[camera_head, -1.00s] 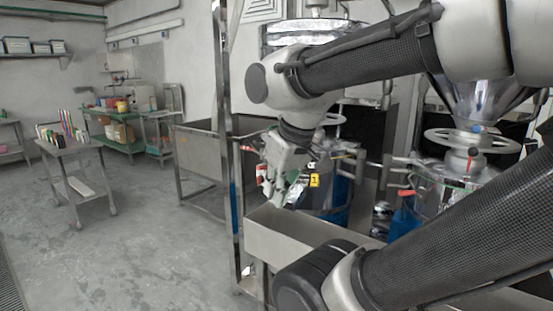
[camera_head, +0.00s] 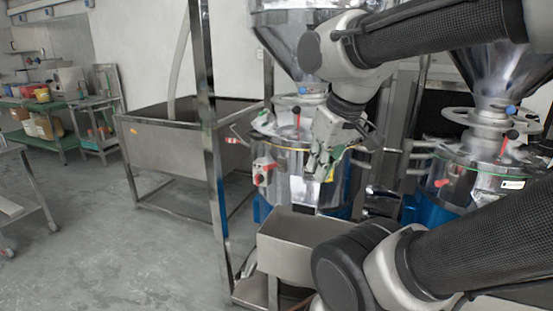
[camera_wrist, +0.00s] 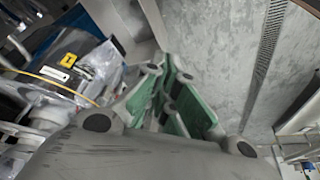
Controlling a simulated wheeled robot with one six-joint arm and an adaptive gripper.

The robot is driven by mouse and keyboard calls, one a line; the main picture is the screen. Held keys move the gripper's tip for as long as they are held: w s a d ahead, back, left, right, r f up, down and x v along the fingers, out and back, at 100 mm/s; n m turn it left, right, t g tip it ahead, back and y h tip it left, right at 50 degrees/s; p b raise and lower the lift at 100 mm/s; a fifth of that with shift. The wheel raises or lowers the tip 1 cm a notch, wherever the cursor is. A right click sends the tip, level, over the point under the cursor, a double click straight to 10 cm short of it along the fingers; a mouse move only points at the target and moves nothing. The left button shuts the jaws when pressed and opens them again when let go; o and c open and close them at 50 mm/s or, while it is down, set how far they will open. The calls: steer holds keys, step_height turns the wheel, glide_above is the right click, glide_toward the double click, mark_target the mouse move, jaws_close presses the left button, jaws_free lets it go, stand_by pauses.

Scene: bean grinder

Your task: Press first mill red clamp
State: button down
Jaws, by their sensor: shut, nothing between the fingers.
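The first mill (camera_head: 287,190) is the left shiny metal drum under a funnel in the head view. A red-marked fitting (camera_head: 259,178) sits on its left side, and a thin handle with a red part (camera_head: 233,140) is at its upper left. I cannot tell for certain which is the red clamp. My gripper (camera_head: 318,166) is shut and empty, pointing down in front of the drum, right of both red parts. Its green-padded fingers (camera_wrist: 172,102) show in the wrist view. Contact with the mill cannot be told.
A second mill (camera_head: 472,180) stands at the right. A metal trough (camera_head: 290,238) is below my gripper. A steel post (camera_head: 210,130) stands left of the first mill, with a large metal bin (camera_head: 172,150) behind. Floor at the left is open.

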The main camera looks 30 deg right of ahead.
mark_target(273, 167)
stand_by(0.3)
steer(key=w+d+r+m+g+y, duration=0.1)
steer(key=w+d+r+m+y, duration=0.15)
steer(key=w+m, duration=1.15)
steer(key=w+d+f+m+y, duration=0.1)
steer(key=w+d+f+m, duration=0.2)
steer(key=w+d+m, duration=0.7)
steer(key=w+m, duration=0.2)
steer(key=m, duration=0.4)
steer(key=shift+y, duration=0.25)
steer(key=x, duration=1.4)
steer(key=shift+w, duration=0.2)
steer(key=shift+w+a, duration=0.1)
steer(key=shift+a, duration=0.05)
